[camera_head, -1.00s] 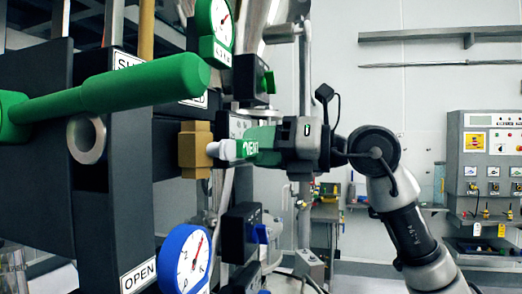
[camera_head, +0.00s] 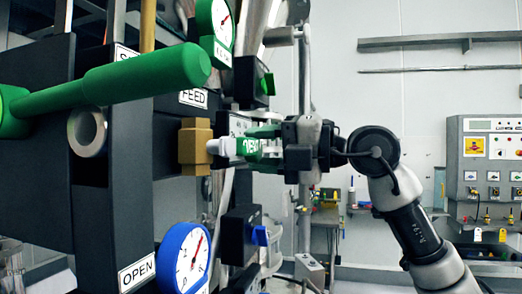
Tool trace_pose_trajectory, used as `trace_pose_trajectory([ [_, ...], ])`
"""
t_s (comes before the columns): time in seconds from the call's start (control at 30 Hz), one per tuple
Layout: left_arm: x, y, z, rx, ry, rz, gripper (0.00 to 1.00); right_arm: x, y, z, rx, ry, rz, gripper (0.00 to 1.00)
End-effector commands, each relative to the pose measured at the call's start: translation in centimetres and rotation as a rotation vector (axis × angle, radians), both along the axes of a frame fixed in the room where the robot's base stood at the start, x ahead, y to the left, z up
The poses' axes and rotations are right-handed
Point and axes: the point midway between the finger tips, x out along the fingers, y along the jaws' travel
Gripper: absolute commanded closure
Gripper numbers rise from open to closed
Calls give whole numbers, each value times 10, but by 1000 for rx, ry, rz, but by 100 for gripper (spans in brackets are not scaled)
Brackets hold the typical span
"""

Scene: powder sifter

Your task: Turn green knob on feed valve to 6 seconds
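The green knob (camera_head: 268,84) sits on a dark valve box (camera_head: 248,80) at upper middle, beside a green-rimmed gauge (camera_head: 219,20). The gauge's needle points up and to the right; its numbers are too small to read. My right gripper (camera_head: 214,147) comes in from the right, below the knob and apart from it in the picture. Its green fingers have pale tips pointing left, near a brass block (camera_head: 196,146). The fingers overlap from this angle, so I cannot tell their opening. My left gripper is not in view.
A large green lever (camera_head: 125,82) juts across the black machine frame at left. A blue-rimmed gauge (camera_head: 187,258) and a box with a blue knob (camera_head: 260,236) are below. A control panel (camera_head: 490,165) stands against the far right wall.

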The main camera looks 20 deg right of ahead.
Motion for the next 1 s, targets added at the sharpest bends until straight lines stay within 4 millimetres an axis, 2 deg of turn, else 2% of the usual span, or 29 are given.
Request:
trace_pose_trajectory([
  [0.53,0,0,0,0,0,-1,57,0,-1,1,15,19,-4,81],
  [0.57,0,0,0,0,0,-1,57,0,-1,1,15,19,-4,54],
  [0.7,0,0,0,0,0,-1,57,0,-1,1,14,18,-3,33],
  [1.0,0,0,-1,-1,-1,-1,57,-1,-2,0,13,19,-1,32],
])
